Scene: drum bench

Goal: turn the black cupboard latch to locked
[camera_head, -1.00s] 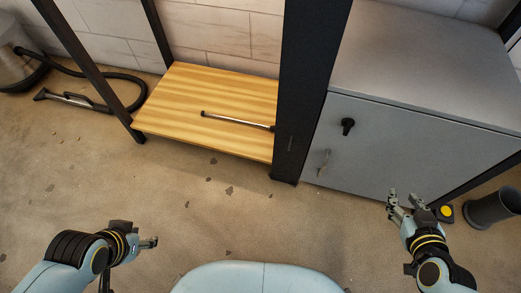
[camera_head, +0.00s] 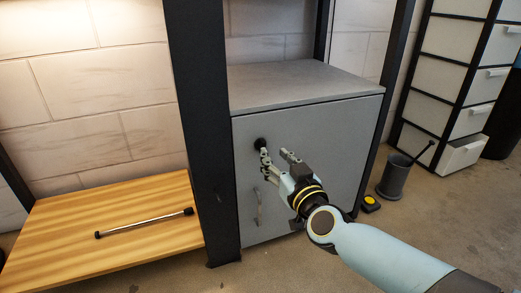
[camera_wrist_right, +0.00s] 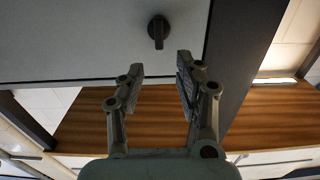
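The black latch (camera_head: 260,143) is on the upper left of the grey cupboard door (camera_head: 330,140). My gripper's finger partly covers it in the head view. In the right wrist view the latch (camera_wrist_right: 158,30) shows whole, a round knob with a short handle bar. My right gripper (camera_head: 277,160) is open and empty in front of the door, its fingers pointing toward the latch. In the wrist view the fingertips (camera_wrist_right: 158,75) are spread wide, with the latch beyond the gap between them. My left gripper is out of the head view.
A metal door handle (camera_head: 257,207) is below the latch. A black post (camera_head: 205,130) stands left of the cupboard, beside a wooden shelf (camera_head: 60,225) with a metal rod (camera_head: 145,223) on it. A dark bin (camera_head: 394,178) and a yellow-buttoned box (camera_head: 371,203) are on the floor at right.

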